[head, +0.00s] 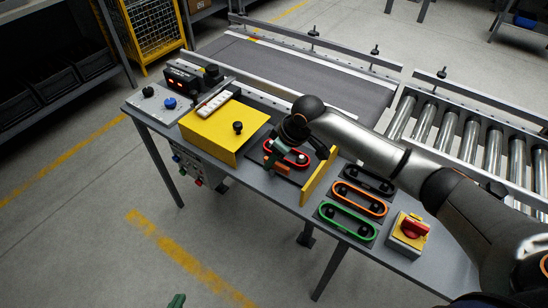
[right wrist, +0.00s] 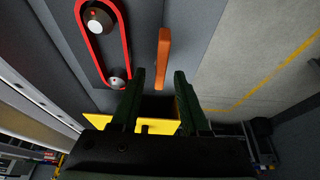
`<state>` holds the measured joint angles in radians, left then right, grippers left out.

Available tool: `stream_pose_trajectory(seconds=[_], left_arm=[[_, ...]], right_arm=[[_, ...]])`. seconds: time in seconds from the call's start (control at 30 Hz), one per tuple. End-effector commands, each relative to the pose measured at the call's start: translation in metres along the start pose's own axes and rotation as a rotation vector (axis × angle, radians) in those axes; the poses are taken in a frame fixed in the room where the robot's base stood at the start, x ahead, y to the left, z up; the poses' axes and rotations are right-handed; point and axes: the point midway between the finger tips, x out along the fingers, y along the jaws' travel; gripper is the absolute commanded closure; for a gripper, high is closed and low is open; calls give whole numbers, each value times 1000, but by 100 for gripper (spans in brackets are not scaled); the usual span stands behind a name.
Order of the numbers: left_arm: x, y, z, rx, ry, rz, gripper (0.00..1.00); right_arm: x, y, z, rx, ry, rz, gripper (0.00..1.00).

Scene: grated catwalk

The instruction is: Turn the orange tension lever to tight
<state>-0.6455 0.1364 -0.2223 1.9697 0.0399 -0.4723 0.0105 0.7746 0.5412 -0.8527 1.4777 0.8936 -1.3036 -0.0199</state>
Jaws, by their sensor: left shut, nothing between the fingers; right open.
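The orange tension lever (right wrist: 164,47) shows in the right wrist view as a short bar on the dark plate, beside the red belt loop (right wrist: 103,42) around two pulleys. In the head view the red belt (head: 300,162) is on the bench, and the lever is mostly hidden by my right gripper (head: 276,156).
A yellow box (head: 222,133) stands left of the belt and an upright yellow panel (head: 319,178) right of it. Black, orange and green belts (head: 347,220) and a red switch (head: 413,228) lie further right. A conveyor (head: 300,68) runs behind the bench (head: 265,185).

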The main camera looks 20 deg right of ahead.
Motion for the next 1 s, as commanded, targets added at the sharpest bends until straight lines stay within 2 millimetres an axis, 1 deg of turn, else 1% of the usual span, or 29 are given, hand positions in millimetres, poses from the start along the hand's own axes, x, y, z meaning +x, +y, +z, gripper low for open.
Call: stream_pose_trajectory(seconds=[0.1,0.5,1.0], left_arm=[[0,0,0,0,0,1,100],[0,1,4,0,-5,1,100],[-1,0,6,0,-10,0,100]], right_arm=[[0,0,0,0,0,0,56],[0,0,0,0,0,0,100],[-1,0,0,-4,0,-2,100]])
